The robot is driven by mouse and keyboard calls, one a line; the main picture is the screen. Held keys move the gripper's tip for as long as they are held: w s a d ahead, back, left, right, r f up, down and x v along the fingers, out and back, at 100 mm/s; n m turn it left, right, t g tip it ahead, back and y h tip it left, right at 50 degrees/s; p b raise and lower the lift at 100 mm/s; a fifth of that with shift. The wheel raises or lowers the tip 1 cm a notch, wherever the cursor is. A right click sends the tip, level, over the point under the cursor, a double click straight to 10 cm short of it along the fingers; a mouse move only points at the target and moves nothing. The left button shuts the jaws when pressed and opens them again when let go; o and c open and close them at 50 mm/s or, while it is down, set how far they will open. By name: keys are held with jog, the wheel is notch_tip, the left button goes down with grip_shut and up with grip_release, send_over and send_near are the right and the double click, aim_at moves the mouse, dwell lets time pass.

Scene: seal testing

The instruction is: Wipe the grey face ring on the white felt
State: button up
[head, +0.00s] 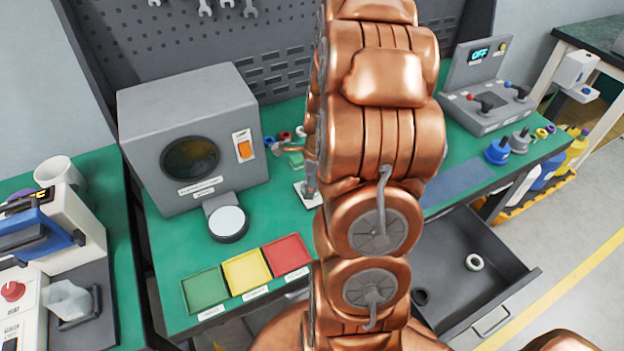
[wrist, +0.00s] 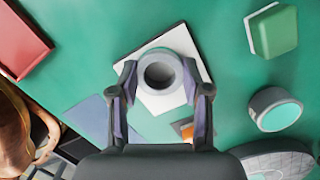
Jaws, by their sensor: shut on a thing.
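The grey face ring (wrist: 160,54) is a thick ring with a dark central hole, between the fingertips of my gripper (wrist: 159,82) in the wrist view. The gripper is shut on its sides. The ring is over the white felt (wrist: 182,38), a white square on the green bench. I cannot tell whether the ring's lower face touches it. In the head view the white felt (head: 299,190) shows just left of my arm, with part of the gripper above it. The ring is not clear there.
A green-and-white block (wrist: 275,32) and a round cyan-topped piece (wrist: 276,110) lie near the felt. Green (head: 205,289), yellow (head: 246,270) and red (head: 286,253) trays line the front edge. A grey box (head: 188,110) stands left. A drawer (head: 455,300) is open below.

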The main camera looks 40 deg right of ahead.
jog(key=shift+s+d, duration=0.2)
jog(key=shift+d, duration=0.6)
jog(key=shift+d+r, duration=0.1)
jog(key=shift+d, duration=0.8)
jog(key=shift+s+a+p, duration=0.15)
jog(key=shift+a, duration=0.8)
jog(key=shift+s+a+p, duration=0.1)
jog(key=shift+a+p, duration=0.05)
jog(key=shift+a, duration=0.8)
jog(key=shift+d+f, duration=0.2)
jog(key=shift+d, duration=0.05)
jog(key=shift+s+d+r+b, duration=0.1)
jog(key=shift+d+b, duration=0.2)
jog(key=shift+d, duration=1.25)
jog(key=shift+w+a, duration=0.35)
jog(key=shift+a, duration=0.25)
jog(key=shift+w+a, duration=0.3)
jog(key=shift+a, duration=0.3)
jog(key=r, duration=0.2)
jog(key=r+p, duration=0.1)
jog(key=shift+w+a+r, duration=0.2)
jog(key=shift+a+r, duration=0.15)
jog(key=shift+r, duration=0.05)
jog(key=shift+r+p, duration=0.7)
jog(key=shift+r, duration=1.55)
